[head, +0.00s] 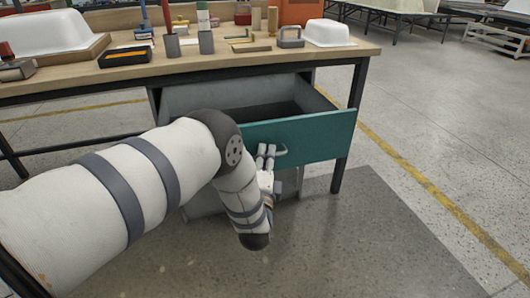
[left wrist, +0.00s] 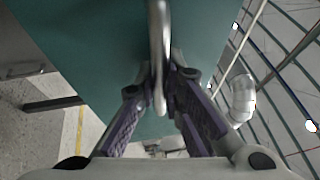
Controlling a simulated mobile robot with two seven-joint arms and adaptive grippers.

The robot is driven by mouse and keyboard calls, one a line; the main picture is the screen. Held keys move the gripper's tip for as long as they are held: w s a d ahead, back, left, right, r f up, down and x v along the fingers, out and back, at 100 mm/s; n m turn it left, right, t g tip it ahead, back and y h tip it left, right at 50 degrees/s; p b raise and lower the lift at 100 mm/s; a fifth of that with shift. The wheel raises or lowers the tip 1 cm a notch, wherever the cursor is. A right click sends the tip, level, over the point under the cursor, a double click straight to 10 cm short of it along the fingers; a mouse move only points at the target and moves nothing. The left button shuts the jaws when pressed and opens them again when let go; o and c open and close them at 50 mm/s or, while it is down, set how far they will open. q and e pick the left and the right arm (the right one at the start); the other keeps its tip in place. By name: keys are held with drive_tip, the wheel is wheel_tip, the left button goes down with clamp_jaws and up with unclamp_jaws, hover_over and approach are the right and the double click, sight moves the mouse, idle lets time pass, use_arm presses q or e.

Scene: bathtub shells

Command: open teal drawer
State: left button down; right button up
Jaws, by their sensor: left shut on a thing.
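The teal drawer (head: 318,136) hangs under the workbench and is pulled well out, with its grey inside showing in the head view. Its teal front also fills the upper part of the left wrist view (left wrist: 95,45). A curved metal handle (head: 281,151) sits on the front, and it runs down between my fingers in the left wrist view (left wrist: 159,50). My left gripper (head: 266,155) is at the handle, shut on it, with a dark finger on each side (left wrist: 158,92). My right gripper is not in view.
The wooden bench top (head: 225,60) above carries tools, cups, a black tray (head: 125,57) and white tub shells (head: 326,33). A black bench leg (head: 349,125) stands just right of the drawer. The floor in front and to the right is clear.

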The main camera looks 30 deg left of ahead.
use_arm(q)
drive_tip(key=c, duration=2)
unclamp_jaws()
drive_tip(key=shift+o, duration=0.2)
drive_tip(key=shift+d, duration=0.1)
drive_tip(key=v, duration=1.2)
